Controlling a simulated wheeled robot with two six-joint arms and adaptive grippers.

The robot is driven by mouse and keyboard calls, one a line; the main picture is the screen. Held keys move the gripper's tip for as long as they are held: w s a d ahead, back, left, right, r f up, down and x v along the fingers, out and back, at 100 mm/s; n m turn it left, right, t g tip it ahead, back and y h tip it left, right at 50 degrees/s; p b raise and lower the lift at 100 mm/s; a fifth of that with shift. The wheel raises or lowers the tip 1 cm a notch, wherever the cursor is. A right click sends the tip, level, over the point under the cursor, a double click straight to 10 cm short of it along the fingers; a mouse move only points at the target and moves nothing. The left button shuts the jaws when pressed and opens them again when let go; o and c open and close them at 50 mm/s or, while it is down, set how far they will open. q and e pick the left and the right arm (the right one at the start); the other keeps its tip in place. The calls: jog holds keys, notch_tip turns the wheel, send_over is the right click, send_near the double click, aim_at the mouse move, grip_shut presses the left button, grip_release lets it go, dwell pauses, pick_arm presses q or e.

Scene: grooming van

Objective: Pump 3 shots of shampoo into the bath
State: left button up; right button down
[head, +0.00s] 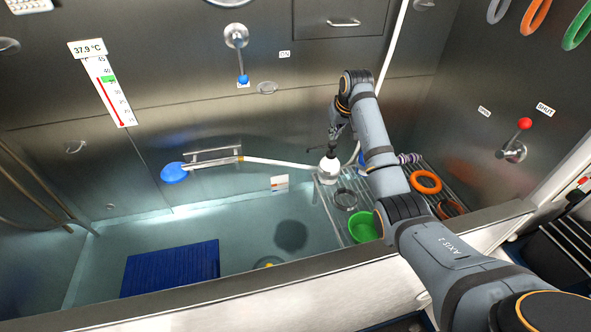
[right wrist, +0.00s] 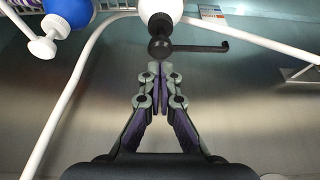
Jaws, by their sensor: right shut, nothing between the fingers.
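A white bottle (head: 328,167) with a dark pump top stands on the wire rack over the bath. In the right wrist view the white bottle (right wrist: 161,9) is at the top edge, with its black pump head (right wrist: 160,47) and a spout pointing right. My right gripper (right wrist: 160,68) is shut and empty, its tips right by the pump head; I cannot tell if they touch. In the head view the right gripper (head: 337,132) is just above the bottle. The bath (head: 230,240) holds greenish water. My left gripper is not in view.
A blue bottle with a white pump (right wrist: 43,48) stands beside the white bottle. The rack (head: 328,202) also holds a green bowl (head: 363,227) and an orange ring (head: 425,181). A white hose runs by the bottle to a blue shower head (head: 173,173). A blue mat (head: 170,268) lies in the bath.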

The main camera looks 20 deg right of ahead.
aim_at(332, 143)
jog(key=shift+f, duration=0.1)
jog(key=shift+s+f, duration=0.1)
jog(key=shift+f, duration=1.45)
jog(key=shift+r, duration=0.1)
notch_tip(332, 143, up, 3)
jog(key=p, duration=0.3)
jog(key=shift+f, duration=0.2)
